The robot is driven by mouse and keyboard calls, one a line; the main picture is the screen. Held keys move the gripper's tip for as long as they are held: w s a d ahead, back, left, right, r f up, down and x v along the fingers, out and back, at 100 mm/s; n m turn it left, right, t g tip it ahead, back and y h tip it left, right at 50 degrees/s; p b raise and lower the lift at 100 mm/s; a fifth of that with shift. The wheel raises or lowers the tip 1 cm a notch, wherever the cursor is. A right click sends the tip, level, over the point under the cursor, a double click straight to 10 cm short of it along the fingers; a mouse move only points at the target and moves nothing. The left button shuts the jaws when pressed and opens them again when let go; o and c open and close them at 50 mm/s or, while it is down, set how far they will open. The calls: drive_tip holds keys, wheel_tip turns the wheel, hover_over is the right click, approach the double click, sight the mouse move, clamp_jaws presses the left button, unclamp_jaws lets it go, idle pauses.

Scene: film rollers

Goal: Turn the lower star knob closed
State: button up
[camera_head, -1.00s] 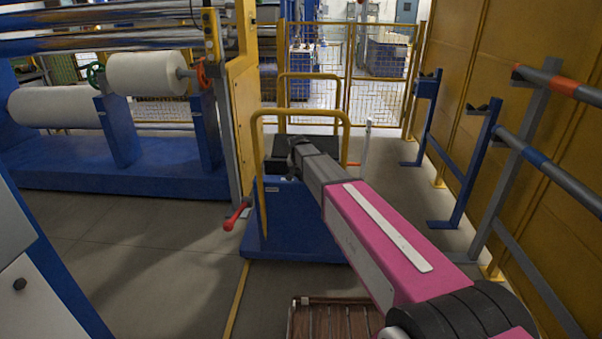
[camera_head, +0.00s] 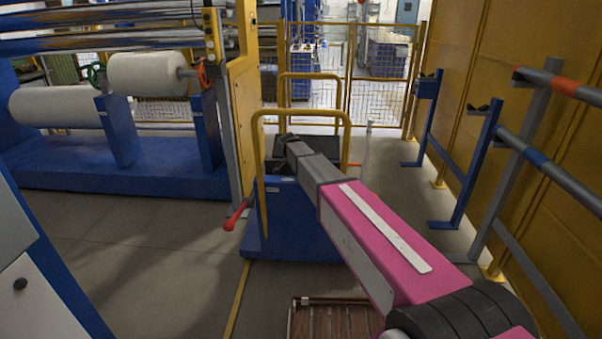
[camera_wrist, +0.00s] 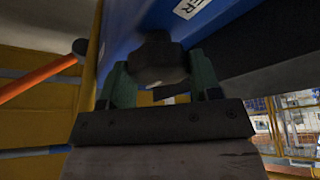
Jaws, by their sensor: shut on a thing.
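A dark star knob (camera_wrist: 157,60) sits against a blue panel (camera_wrist: 135,22) in the wrist view. My gripper (camera_wrist: 163,82) has one green finger on each side of the knob and is shut on it. The knob's lobes are dark and its turn angle is hard to read. In the head view my gripper (camera_head: 284,143) reaches the yellow-railed blue cart (camera_head: 295,225), and the knob is hidden there. A second dark rounded part (camera_wrist: 80,47) shows at the left of the wrist view; I cannot tell whether it is another knob.
A yellow rail (camera_head: 300,113) arches over the cart near my arm. A red-handled lever (camera_head: 233,217) sticks out at its left. Blue roll stands (camera_head: 470,165) line the yellow wall at right. The floor at left is clear.

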idle(0.4)
drive_tip(key=o, duration=0.9)
drive_tip(key=shift+r, duration=0.15)
drive_tip(key=v, duration=0.7)
drive_tip(key=shift+s+a+r, duration=0.1)
drive_tip(key=shift+s, duration=0.1)
